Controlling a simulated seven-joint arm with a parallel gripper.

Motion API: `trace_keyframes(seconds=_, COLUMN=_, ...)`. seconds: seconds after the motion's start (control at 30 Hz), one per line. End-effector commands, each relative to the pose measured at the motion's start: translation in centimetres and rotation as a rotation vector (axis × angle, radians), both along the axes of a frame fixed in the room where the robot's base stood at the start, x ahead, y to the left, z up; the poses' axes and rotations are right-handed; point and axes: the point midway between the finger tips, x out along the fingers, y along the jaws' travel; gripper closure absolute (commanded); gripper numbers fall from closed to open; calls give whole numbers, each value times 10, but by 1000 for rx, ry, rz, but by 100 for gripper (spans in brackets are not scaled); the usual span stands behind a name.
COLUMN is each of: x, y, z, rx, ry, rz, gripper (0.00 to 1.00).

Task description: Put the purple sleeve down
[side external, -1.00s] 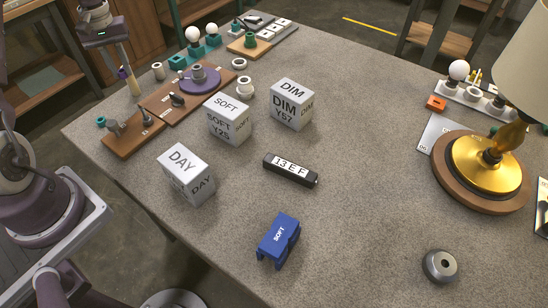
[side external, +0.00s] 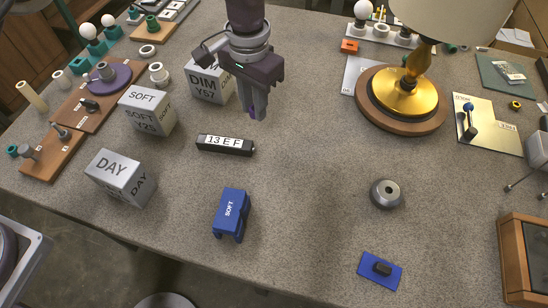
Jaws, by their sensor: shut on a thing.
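My gripper (side external: 256,108) hangs above the middle of the table, in front of the white DIM cube, with its fingers pointing down. It is shut on the purple sleeve (side external: 253,113), a small dark purple piece mostly hidden between the fingertips. The sleeve appears to be clear of the tabletop, though its exact height is hard to judge.
A black 13 E F block (side external: 226,144) lies below the gripper. The DIM cube (side external: 207,83), SOFT cube (side external: 147,111) and DAY cube (side external: 121,177) stand left. A lamp (side external: 404,93) stands right. The grey table (side external: 310,150) is clear between the gripper and a metal ring (side external: 386,194).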

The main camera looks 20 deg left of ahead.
Motion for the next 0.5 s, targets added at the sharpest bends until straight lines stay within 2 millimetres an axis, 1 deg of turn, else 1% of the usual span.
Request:
trace_keyframes(seconds=0.03, x=-11, y=-19, z=0, rx=1, ry=-1, rz=-44, gripper=100)
trace_keyframes(seconds=0.1, x=-23, y=-36, z=0, rx=1, ry=0, rz=-86, gripper=100)
trace_keyframes(seconds=0.2, x=-33, y=-50, z=-2, rx=2, ry=0, rz=-119, gripper=100)
trace_keyframes(seconds=0.27, x=-35, y=-52, z=-12, rx=3, ry=2, rz=-126, gripper=100)
trace_keyframes(seconds=0.4, x=-36, y=-52, z=-46, rx=4, ry=4, rz=-126, gripper=100)
trace_keyframes(seconds=0.5, x=-35, y=-52, z=-61, rx=2, ry=1, rz=-125, gripper=100)
